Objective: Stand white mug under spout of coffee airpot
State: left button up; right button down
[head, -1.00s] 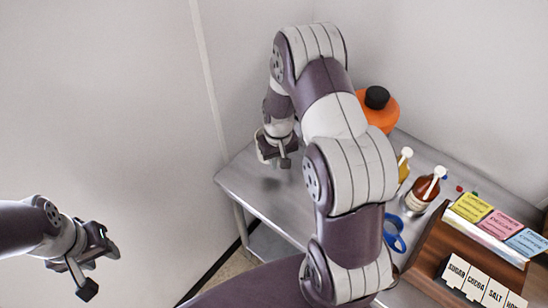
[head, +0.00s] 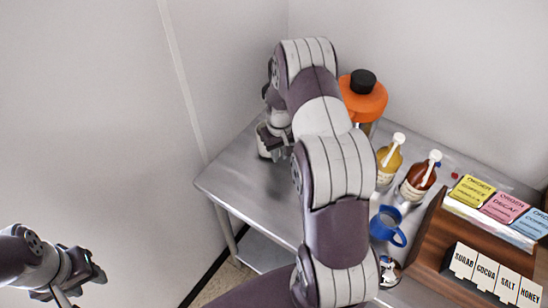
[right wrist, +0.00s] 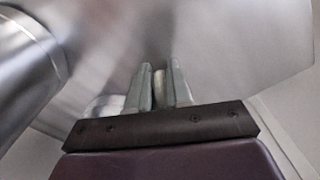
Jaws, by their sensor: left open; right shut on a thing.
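My right gripper (head: 272,143) is over the far left part of the steel table, partly hidden by my own arm. In the right wrist view its fingers (right wrist: 160,88) are closed on a narrow pale piece. A pale rounded surface (right wrist: 104,104) shows beside them; this looks like the white mug, mostly hidden. A orange-topped vessel with a black cap (head: 363,98), possibly the coffee airpot, stands at the back, right of the gripper. My arm hides part of it, and no spout is visible. My left gripper (head: 82,285) is open and empty at the lower left, away from the table.
Yellow (head: 389,160) and red-brown (head: 418,178) pump bottles, a blue jug (head: 388,226) and a wooden rack (head: 432,243) with labelled packets stand on the right. The table's left end (head: 222,182) is bare. A large metal cylinder (right wrist: 25,75) fills the right wrist view's left side.

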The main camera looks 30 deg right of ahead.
jog(key=shift+w+d, duration=0.15)
jog(key=shift+d, duration=0.15)
jog(key=shift+f+b, duration=0.35)
jog(key=shift+f, duration=0.2)
dwell(0.3)
jog(key=c, duration=1)
grip_release()
jog(key=shift+o, duration=0.2)
